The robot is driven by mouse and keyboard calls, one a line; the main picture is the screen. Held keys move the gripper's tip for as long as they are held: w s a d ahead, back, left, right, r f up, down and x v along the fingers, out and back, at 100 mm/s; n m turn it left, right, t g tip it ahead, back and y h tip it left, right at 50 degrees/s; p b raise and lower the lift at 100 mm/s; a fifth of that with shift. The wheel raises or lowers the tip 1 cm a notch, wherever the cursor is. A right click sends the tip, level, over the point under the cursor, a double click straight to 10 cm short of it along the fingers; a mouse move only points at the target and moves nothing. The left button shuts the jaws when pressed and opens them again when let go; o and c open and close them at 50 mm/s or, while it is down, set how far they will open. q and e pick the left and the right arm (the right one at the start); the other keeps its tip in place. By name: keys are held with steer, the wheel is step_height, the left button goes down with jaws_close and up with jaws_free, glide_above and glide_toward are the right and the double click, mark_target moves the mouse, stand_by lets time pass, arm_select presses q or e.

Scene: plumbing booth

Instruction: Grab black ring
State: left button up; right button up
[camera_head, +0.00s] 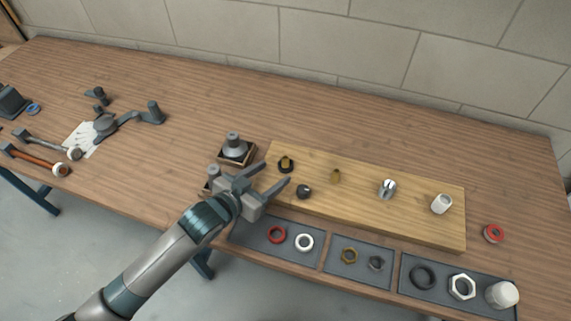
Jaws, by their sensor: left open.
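A black ring (422,275) lies in the grey tray at the front right, beside a white hex nut (461,287). Another dark ring, smaller (376,263), lies in the middle tray. On the wooden board, a dark round piece (304,191) sits near the left end, and a dark ring-like base surrounds a brass peg (286,165). My left gripper (276,177) is open and empty over the left end of the board, its fingers pointing toward the brass peg and dark round piece. I cannot tell its height above the board. My right gripper is not in view.
The wooden board (400,222) also carries more fittings. The left tray (252,237) holds a red ring (277,234) and a white ring (304,242). Wrenches (35,160) and other tools lie at the far left. The back of the table is clear before the wall.

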mark_target(283, 165)
arm_select(q)
steer(key=shift+w+d+r, duration=0.15)
steer(key=shift+w+d, duration=0.15)
steer(key=p+x, duration=0.1)
steer(key=x, duration=0.1)
steer(key=shift+w+d+p, duration=0.3)
steer(key=shift+d+p, duration=0.05)
steer(key=shift+p, duration=0.05)
steer(key=shift+w+d+f, duration=0.3)
steer(key=shift+w+d, duration=0.05)
steer(key=shift+w, duration=0.1)
steer(key=c, duration=1.1)
steer(key=shift+r, duration=0.1)
